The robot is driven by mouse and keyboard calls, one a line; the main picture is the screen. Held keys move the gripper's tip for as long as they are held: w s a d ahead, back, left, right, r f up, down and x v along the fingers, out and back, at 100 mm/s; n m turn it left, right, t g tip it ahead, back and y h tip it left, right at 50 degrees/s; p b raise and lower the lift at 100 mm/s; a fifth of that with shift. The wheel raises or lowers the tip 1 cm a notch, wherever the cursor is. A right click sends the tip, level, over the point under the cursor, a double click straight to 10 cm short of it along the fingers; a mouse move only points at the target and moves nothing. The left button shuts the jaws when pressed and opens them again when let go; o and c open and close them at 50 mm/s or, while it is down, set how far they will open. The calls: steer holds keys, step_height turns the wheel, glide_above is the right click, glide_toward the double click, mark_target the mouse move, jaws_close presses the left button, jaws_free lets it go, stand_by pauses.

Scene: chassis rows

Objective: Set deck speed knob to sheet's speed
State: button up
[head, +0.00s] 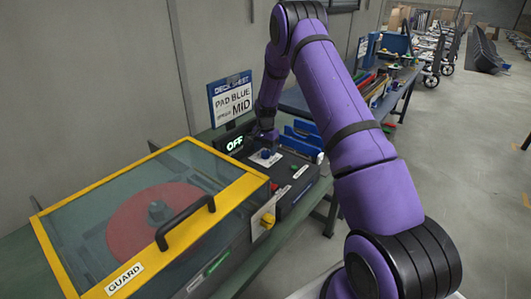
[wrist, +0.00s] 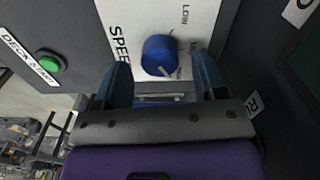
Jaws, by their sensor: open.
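The blue speed knob (wrist: 160,55) sits on a white plate marked SPEED (wrist: 122,20) in the wrist view. It also shows small in the head view (head: 265,154). A LOW label is readable beside it; the other labels are partly hidden. A pale line on the knob points toward the lower right; I cannot tell which setting it marks. The deck sheet (head: 231,99) reads PAD BLUE, SPEED MID. My gripper (wrist: 162,76) is open, its fingers on either side of the knob's near edge; contact cannot be told.
A display (head: 235,143) reads OFF. A green DECK START button (wrist: 49,61) is left of the plate in the wrist view. A yellow-framed guard (head: 125,268) with a black handle covers a red disc at the left. Blue bins (head: 302,138) stand behind the panel.

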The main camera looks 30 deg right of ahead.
steer(key=shift+f, duration=0.9)
steer(key=c, duration=0.9)
